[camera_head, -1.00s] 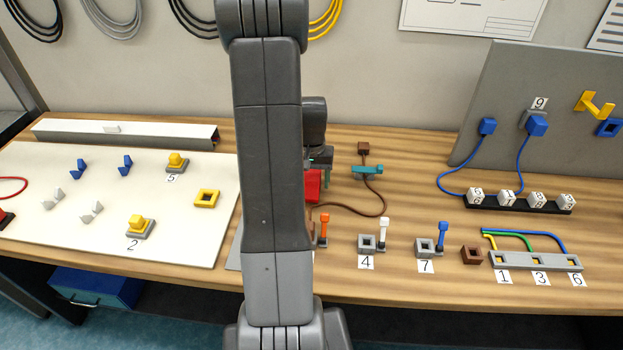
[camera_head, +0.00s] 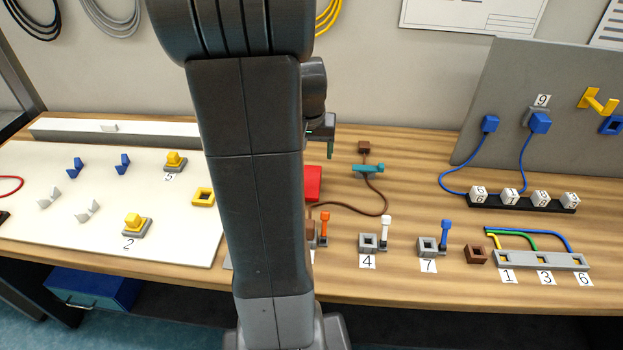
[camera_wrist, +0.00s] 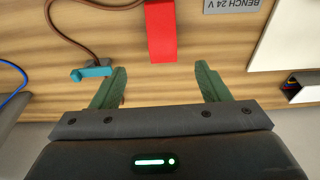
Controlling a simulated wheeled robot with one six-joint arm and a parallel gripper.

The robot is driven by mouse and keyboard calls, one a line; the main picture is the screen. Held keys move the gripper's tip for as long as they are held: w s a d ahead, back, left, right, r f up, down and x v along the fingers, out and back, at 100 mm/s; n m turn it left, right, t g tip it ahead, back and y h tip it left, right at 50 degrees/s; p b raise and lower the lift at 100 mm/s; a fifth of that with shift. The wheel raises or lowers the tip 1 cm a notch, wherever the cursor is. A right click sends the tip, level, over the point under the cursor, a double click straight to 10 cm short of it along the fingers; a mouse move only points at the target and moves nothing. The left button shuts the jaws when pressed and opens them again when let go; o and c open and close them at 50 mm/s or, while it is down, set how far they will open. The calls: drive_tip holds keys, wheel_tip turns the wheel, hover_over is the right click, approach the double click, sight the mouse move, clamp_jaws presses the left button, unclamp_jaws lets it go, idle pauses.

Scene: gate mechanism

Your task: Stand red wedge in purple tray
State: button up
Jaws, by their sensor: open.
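The red wedge (camera_head: 313,183) shows in the head view only in part, at the right edge of my arm. In the wrist view the red wedge (camera_wrist: 160,32) is a long red block running off the top edge. My gripper (camera_wrist: 161,67) is open, its green fingers wide apart and nothing between them. The red wedge's near end lies just beyond the fingertips, roughly centred between them. In the head view part of my gripper (camera_head: 324,128) shows above and behind the red wedge. No purple tray is visible; my arm hides part of the bench.
A teal-handled part (camera_head: 367,169) with a brown cable stands right of the red wedge. An orange lever (camera_head: 324,226) is in front of it. Grey sockets with white and blue levers stand farther right. A white board (camera_head: 100,245) with yellow and blue parts lies left.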

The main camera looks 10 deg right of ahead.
drive_tip(key=shift+t, duration=0.8)
drive_tip(key=x, duration=0.2)
drive_tip(key=s+x, duration=0.1)
drive_tip(key=x, duration=0.5)
drive_tip(key=shift+s+a+f+b, duration=0.15)
drive_tip(key=shift+a+f+b, duration=0.05)
drive_tip(key=shift+f+b, duration=0.25)
drive_tip(key=shift+s+x, duration=0.2)
drive_tip(key=shift+x, duration=2.45)
drive_tip(key=shift+c, duration=0.4)
drive_tip(key=c, duration=1.2)
drive_tip(key=shift+r, duration=0.1)
